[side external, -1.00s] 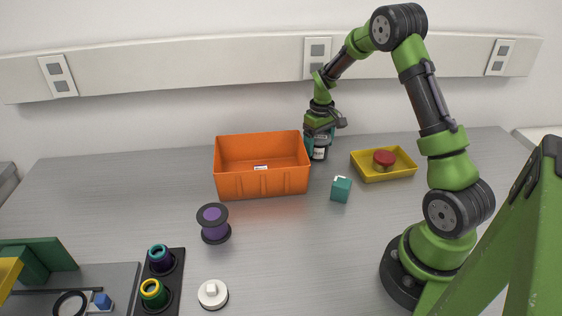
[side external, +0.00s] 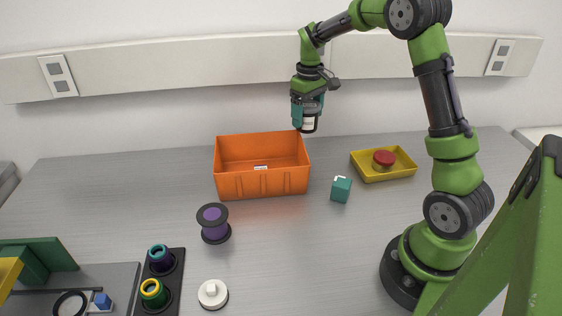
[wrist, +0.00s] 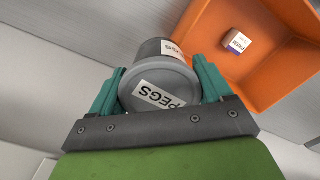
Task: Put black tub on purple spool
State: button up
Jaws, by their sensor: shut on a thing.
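My gripper (side external: 307,112) is shut on the black tub (wrist: 150,78), raised above the table near the orange bin's back right corner. In the wrist view the tub looks dark grey, with white "PEGS" labels, and sits between the two teal fingers. In the side view the tub (side external: 308,125) shows partly below the fingers. The purple spool (side external: 213,223) stands upright on the table in front of the orange bin, with dark flanges and a purple centre on top. My gripper is well above it, behind and to its right. The wrist view does not show the spool.
An orange bin (side external: 262,184) holds a small white box labelled "PRISM" (wrist: 237,41). A teal block (side external: 340,190) and a yellow tray (side external: 383,178) with a red-topped item lie right. A white knobbed disc (side external: 213,294) and black rack (side external: 176,290) are at the front.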

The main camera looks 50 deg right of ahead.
jog(key=s+a+r+n, duration=0.1)
jog(key=a+n, duration=0.2)
jog(key=a, duration=0.6)
jog(key=s+a+r+n, duration=0.1)
jog(key=a+r+n, duration=0.1)
jog(key=a, duration=0.7)
jog(key=s+a+n, duration=0.4)
jog(key=s+a, duration=0.3)
jog(key=a, duration=0.3)
jog(key=n, duration=0.1)
send_over(213, 214)
notch_tip(213, 214, down, 4)
jog(key=shift+f, duration=1.85)
jog(key=shift+f, duration=0.1)
